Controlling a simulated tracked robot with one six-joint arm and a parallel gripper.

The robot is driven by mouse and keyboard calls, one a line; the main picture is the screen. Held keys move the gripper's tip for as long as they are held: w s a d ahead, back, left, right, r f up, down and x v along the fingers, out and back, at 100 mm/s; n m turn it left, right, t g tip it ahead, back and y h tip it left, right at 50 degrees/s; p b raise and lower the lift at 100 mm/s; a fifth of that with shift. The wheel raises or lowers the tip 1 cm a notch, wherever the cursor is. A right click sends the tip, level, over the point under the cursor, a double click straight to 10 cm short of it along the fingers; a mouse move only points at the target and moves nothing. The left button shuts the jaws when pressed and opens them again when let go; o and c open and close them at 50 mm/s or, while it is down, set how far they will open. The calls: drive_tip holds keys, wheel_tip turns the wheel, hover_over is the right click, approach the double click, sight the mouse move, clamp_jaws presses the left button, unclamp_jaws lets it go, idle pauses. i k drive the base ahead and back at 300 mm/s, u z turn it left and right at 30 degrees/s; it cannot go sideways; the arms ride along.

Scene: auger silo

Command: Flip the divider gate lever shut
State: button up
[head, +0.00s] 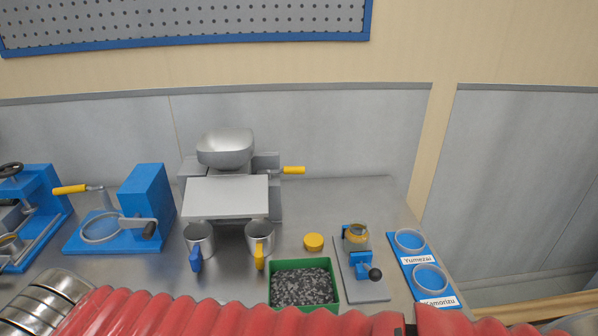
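A grey machine with a rounded metal hopper (225,147) stands at the back of the bench, with a flat sloped plate (226,197) below the hopper. A lever with a yellow handle (293,170) sticks out level to the right from the machine's side. It looks like the divider gate lever, but no label shows and I cannot tell whether the gate is open. Two metal cups stand under the plate's front edge, one with a blue handle (196,260) and one with a yellow handle (259,257). My gripper is out of view; nothing is seen touching the lever.
A blue press (148,205) with another yellow-handled lever (70,189) stands left. In front are a green tray (272,295) of dark granules, a yellow lid (313,242) and a small clamp stand (360,269). A blue two-ring labelled holder (408,262) is right. Red ribbed sleeving crosses the bottom.

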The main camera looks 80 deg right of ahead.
sight(287, 170)
drive_tip(key=z, duration=1)
drive_tip(key=k, duration=1.1)
drive_tip(key=z, duration=0.4)
drive_tip(key=i, duration=1)
drive_tip(key=u, duration=0.1)
